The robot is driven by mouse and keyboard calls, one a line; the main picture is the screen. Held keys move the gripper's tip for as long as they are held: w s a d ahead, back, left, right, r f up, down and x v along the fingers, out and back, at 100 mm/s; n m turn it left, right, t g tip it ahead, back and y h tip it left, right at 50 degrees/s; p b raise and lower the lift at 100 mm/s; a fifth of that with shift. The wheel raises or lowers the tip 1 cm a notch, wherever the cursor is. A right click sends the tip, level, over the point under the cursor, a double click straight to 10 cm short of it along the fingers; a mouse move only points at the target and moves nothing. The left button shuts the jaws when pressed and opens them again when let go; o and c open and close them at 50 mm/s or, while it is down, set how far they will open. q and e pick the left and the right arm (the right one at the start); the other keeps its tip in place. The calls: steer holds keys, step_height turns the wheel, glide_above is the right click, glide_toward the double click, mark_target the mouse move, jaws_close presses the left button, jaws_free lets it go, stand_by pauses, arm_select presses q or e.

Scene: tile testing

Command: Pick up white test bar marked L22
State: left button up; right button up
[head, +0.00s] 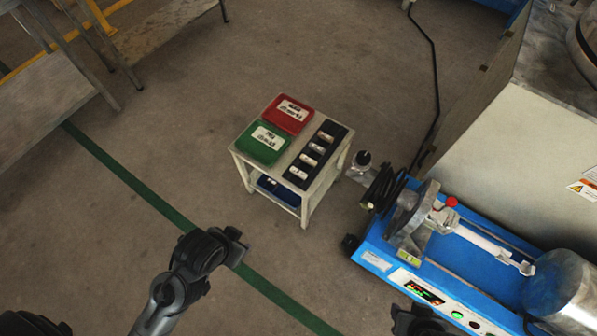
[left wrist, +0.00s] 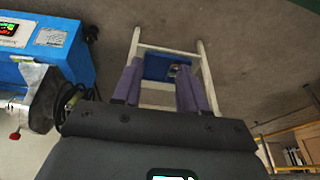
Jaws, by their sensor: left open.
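Several short white test bars (head: 303,173) lie in a row in a black rack (head: 326,138) on the right side of a small cart's top. Their markings are too small to read, so I cannot tell which is L22. My left gripper (head: 238,247) is in front of the cart, to its lower left in the head view, apart from the bars. In the left wrist view its two purple fingers (left wrist: 158,88) are spread, with nothing between them. A dark part of my right gripper (head: 420,320) shows at the bottom edge; its fingers are not clear.
The cart (head: 318,190) carries a red bin (head: 288,122) and a green bin (head: 252,152), with a blue tray (head: 280,194) on its lower shelf. A blue machine (head: 375,262) stands close on the right. Metal tables (head: 40,105) are at upper left. Floor left of the cart is clear.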

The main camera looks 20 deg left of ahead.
arm_select(q)
steer(key=o, duration=0.9)
